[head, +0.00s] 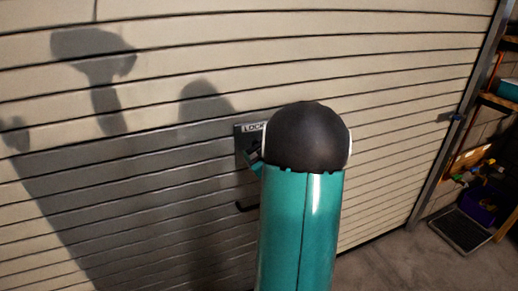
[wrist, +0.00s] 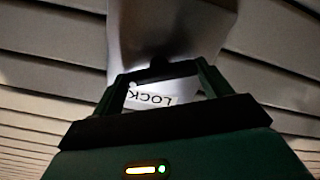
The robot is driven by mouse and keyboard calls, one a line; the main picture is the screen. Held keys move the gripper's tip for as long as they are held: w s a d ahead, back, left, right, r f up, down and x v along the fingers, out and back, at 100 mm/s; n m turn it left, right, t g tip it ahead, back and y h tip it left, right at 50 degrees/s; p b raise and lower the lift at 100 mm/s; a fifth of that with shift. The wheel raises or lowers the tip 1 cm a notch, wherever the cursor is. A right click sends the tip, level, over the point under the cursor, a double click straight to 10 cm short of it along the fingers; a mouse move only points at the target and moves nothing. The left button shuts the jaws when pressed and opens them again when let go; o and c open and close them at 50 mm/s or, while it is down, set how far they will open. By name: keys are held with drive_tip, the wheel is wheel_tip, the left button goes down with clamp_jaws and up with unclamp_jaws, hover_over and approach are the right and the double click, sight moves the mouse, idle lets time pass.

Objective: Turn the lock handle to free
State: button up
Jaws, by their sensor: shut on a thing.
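The lock plate (head: 240,131) with a "LOCK" label (head: 254,128) is set in the slatted roller door. My arm hides most of it in the head view. My gripper (wrist: 160,73) is at the plate, shut on the lock handle. The handle is a dark, shadowed shape between the fingertips in the wrist view, and its angle cannot be made out. The label shows upside down between the fingers (wrist: 152,98). In the head view only a teal bit of my gripper shows beside the plate.
The beige roller door (head: 400,105) fills most of the head view, with shadows across its left side. Shelving (head: 510,98) and a floor mat (head: 461,231) are at the right. The floor (head: 400,262) at lower right is clear.

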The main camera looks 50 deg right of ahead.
drive_tip(key=n, duration=0.6)
drive_tip(key=shift+a+f+n, duration=0.1)
drive_tip(key=shift+n, duration=0.2)
drive_tip(key=n, duration=0.5)
drive_tip(key=shift+f+n, duration=0.1)
drive_tip(key=shift+n, duration=0.3)
drive_tip(key=o, duration=1)
drive_tip(key=v, duration=1.3)
drive_tip(key=shift+s+a, duration=0.15)
drive_tip(key=shift+s, duration=0.15)
